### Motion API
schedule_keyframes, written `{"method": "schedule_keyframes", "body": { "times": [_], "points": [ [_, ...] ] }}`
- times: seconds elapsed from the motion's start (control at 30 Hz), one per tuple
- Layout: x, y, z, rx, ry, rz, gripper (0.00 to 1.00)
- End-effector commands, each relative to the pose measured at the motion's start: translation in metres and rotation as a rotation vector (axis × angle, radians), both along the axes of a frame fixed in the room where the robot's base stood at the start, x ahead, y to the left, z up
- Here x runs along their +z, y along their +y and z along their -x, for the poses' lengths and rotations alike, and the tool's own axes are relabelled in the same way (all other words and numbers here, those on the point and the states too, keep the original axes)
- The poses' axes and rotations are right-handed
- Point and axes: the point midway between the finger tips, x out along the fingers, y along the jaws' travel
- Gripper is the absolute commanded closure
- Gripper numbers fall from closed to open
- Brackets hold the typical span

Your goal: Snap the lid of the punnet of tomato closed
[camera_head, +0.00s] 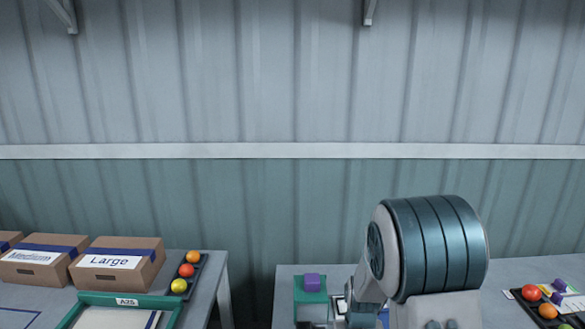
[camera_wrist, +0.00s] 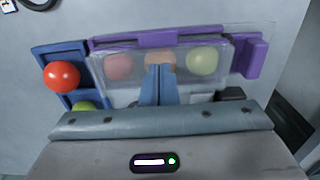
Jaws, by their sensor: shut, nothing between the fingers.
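In the wrist view a punnet has a clear lid (camera_wrist: 222,82) with a purple strip (camera_wrist: 150,40) along its far edge and a purple tab (camera_wrist: 256,58) at the right. Through the lid I see a red tomato (camera_wrist: 118,66), an orange one, partly hidden, and a yellow-green one (camera_wrist: 202,60). My gripper (camera_wrist: 160,68) is shut and empty, its blue fingers together in front of the lid's middle. I cannot tell whether the fingertips touch the lid or whether it is latched. In the head view my arm hides most of this area.
A blue tray with a red tomato (camera_wrist: 62,76) and a green one lies left of the punnet. In the head view, a purple block (camera_head: 312,282) sits on a green box (camera_head: 309,297). Tomatoes (camera_head: 530,292) lie at right; cartons (camera_head: 117,264) stand on the left table.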

Motion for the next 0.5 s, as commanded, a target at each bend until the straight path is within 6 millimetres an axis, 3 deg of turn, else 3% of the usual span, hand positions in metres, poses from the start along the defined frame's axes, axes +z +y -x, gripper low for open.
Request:
{"method": "schedule_keyframes", "body": {
  "times": [0.5],
  "points": [
    [0.0069,0.0,-0.0002,0.0,-0.001,0.0,1.0]
  ]
}}
